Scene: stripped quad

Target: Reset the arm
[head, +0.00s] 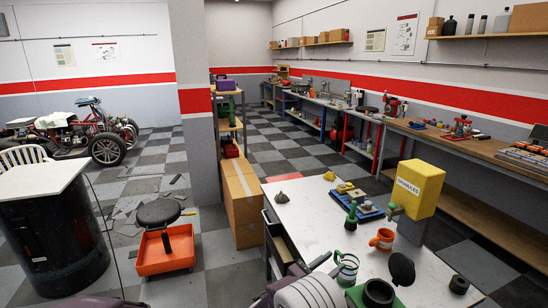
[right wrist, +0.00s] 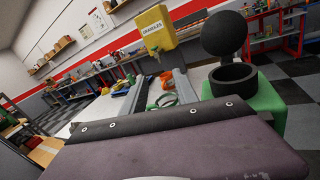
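My right gripper (right wrist: 161,80) shows in the right wrist view as two grey fingers standing apart. It is open, and I see nothing held between them.
A black stool (head: 158,213) stands left. Checkered floor is open beyond.

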